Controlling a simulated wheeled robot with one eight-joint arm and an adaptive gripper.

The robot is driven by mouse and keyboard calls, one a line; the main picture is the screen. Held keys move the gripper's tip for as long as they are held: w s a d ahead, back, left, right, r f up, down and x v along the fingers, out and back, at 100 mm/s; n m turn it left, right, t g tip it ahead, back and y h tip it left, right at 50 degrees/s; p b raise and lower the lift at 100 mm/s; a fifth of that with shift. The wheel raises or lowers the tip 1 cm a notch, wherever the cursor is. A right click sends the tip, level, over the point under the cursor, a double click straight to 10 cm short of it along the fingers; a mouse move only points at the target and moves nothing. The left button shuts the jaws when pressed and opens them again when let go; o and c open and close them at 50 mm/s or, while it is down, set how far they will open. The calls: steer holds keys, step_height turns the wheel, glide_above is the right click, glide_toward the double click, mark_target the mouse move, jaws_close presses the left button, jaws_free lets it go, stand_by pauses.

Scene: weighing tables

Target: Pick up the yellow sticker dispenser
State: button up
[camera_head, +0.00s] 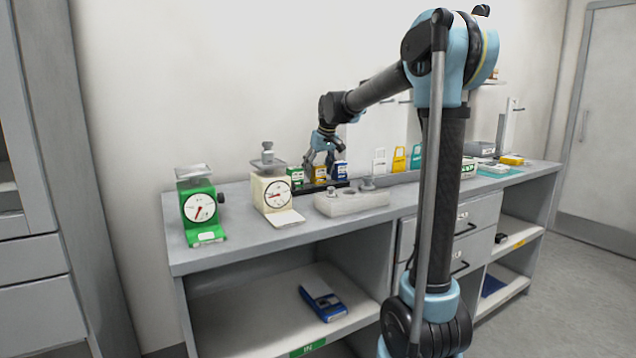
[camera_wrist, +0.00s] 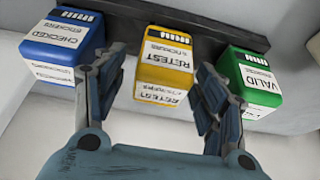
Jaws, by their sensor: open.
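The yellow sticker dispenser (camera_wrist: 165,68), labelled RETEST, sits in the middle of a row of three on a dark rail. In the wrist view it lies between and beyond my gripper's (camera_wrist: 160,90) two open fingers, with a gap to the right finger. In the head view, the yellow dispenser (camera_head: 320,174) stands on the table near the wall, and my gripper (camera_head: 320,160) is right above or beside it. A blue dispenser (camera_wrist: 62,45) labelled CHECKED is to its left and a green one (camera_wrist: 248,80) labelled VALID to its right in the wrist view.
In the head view, a green dial scale (camera_head: 200,207) and a cream scale (camera_head: 271,190) stand left of the dispensers. A pale block with weights (camera_head: 350,203) lies in front of them. The dark rail (camera_wrist: 120,27) runs along the dispensers in the wrist view.

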steer(key=c, duration=1.2)
steer(key=shift+c, duration=0.2)
step_height(320, 180, up, 10)
steer(key=o, duration=0.6)
steer(key=c, duration=0.4)
